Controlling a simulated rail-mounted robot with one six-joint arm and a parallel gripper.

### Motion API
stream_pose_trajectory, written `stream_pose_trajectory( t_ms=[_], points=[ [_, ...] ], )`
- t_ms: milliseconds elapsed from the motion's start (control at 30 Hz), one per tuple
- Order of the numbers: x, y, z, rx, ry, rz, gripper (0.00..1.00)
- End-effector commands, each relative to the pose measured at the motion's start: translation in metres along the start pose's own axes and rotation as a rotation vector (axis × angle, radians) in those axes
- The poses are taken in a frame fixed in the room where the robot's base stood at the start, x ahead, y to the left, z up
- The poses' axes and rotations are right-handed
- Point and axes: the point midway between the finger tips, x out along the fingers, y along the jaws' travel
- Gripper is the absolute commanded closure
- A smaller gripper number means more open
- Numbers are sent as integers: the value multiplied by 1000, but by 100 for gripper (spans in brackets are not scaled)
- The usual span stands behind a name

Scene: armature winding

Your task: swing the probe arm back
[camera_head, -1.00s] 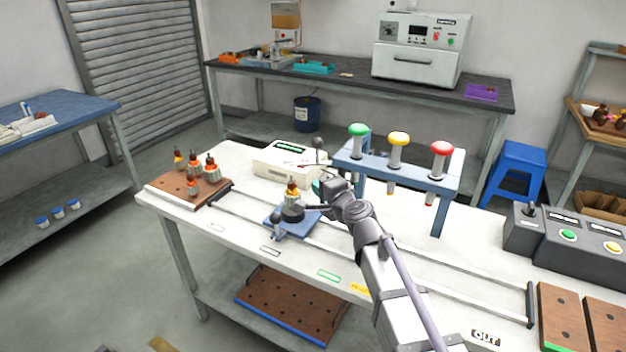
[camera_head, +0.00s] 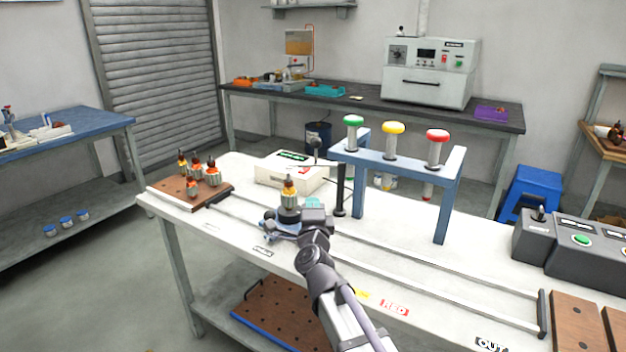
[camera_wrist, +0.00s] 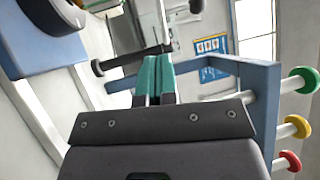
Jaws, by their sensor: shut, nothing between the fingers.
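The probe arm (camera_head: 341,190) is a dark upright post on a round base, beside the left leg of the blue lamp frame. A thin bar reaches left from its top, with a black ball knob (camera_head: 316,142) above the bar. An armature (camera_head: 288,193) with an orange top stands upright on the blue carriage (camera_head: 271,224). My gripper (camera_head: 313,203) is just right of the armature and in front of the post. In the wrist view its teal fingers (camera_wrist: 153,79) are together and empty, close to the post (camera_wrist: 125,59). Contact cannot be told.
The blue frame (camera_head: 400,171) with green, yellow and red lamps stands right of the post. A white meter box (camera_head: 285,178) is behind the armature. A brown board (camera_head: 170,191) with several armatures is at left. Rails (camera_head: 440,262) run along the table.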

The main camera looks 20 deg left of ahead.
Motion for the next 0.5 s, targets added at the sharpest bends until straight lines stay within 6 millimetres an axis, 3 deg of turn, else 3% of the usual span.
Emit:
stream_pose_trajectory(
  t_ms=[267,500],
  points=[
    [5,0,0,-1,-1,2,100],
    [45,-1,0,-1,-1,2,100]
  ],
)
